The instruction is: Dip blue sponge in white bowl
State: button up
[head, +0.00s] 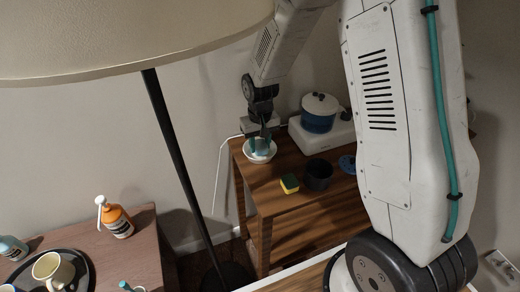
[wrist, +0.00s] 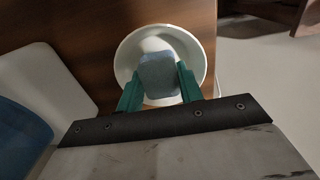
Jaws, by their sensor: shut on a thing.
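The blue sponge (wrist: 159,74) is between the green fingers of my gripper (wrist: 158,84) in the wrist view. My gripper is shut on it. The white bowl (wrist: 124,57) is round and lies below the sponge, its rim showing around it. In the head view the white bowl (head: 272,156) stands at the left end of the wooden table, and my gripper (head: 260,146) points down over it, with the fingers at the bowl's opening. I cannot tell whether the sponge touches the bowl's bottom.
A lamp pole (head: 178,150) stands to the left. An orange bottle (head: 117,221) stands on another table.

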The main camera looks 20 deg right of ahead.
aim_at(260, 144)
jog(key=shift+r, duration=2.75)
jog(key=shift+r, duration=1.95)
